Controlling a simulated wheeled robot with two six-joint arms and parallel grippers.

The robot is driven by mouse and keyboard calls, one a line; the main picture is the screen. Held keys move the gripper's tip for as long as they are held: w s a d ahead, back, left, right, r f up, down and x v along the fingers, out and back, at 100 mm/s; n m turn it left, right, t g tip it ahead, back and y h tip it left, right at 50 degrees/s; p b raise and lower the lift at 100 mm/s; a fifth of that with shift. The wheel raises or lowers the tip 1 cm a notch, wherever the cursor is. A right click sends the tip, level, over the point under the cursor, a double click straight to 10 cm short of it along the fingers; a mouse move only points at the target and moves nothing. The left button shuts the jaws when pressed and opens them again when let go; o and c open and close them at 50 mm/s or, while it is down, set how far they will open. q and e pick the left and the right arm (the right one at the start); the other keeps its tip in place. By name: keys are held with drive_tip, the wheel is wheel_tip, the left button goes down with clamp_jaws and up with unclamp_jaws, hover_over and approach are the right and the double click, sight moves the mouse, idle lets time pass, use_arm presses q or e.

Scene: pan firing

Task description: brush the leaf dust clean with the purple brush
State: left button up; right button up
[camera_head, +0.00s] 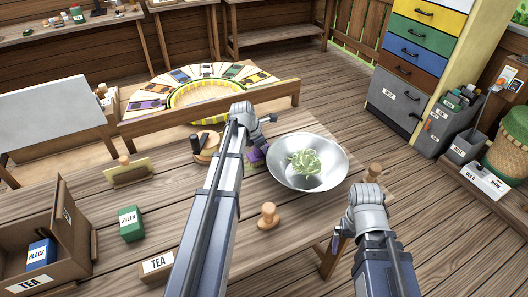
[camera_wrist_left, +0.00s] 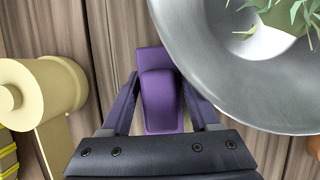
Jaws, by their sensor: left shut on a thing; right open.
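The purple brush (camera_head: 258,155) is in my left gripper, just left of the metal pan. My left gripper (camera_wrist_left: 160,82) is shut on it, and the brush (camera_wrist_left: 158,104) lies between the two fingers in the left wrist view. The silver pan (camera_head: 338,165) stands on the wooden table and holds a clump of pale green leaves (camera_head: 312,160). No dust can be made out.
Wooden knobs (camera_head: 268,215) stand in front of and right of the pan. A green box (camera_head: 131,223), a tea crate (camera_head: 72,222) and a yellow card holder (camera_head: 127,174) are at left. A round wooden piece (camera_head: 208,154) stands behind my left arm. Drawers (camera_head: 408,93) are at the back right.

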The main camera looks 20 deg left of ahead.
sight(255, 159)
use_arm(q)
drive_tip(key=shift+s+d+r, duration=0.2)
drive_tip(key=shift+s+d, duration=0.3)
drive_tip(key=shift+s, duration=0.05)
drive_tip(key=shift+s+a, duration=0.15)
drive_tip(key=shift+s, duration=0.3)
drive_tip(key=shift+s+a+r, duration=0.25)
drive_tip(key=shift+s+a, duration=0.3)
drive_tip(key=shift+s, duration=0.35)
drive_tip(key=shift+s+a, duration=0.4)
drive_tip(key=shift+a, duration=0.25)
drive_tip(key=shift+a, duration=0.1)
drive_tip(key=shift+s+a+f, duration=0.1)
drive_tip(key=shift+s+a, duration=0.05)
drive_tip(key=shift+s, duration=0.05)
drive_tip(key=shift+s+a+f, duration=0.1)
drive_tip(key=shift+s+a, duration=0.95)
drive_tip(key=shift+s, duration=0.1)
drive_tip(key=shift+f, duration=0.1)
drive_tip(key=shift+f+b, duration=0.15)
drive_tip(key=shift+b, duration=0.15)
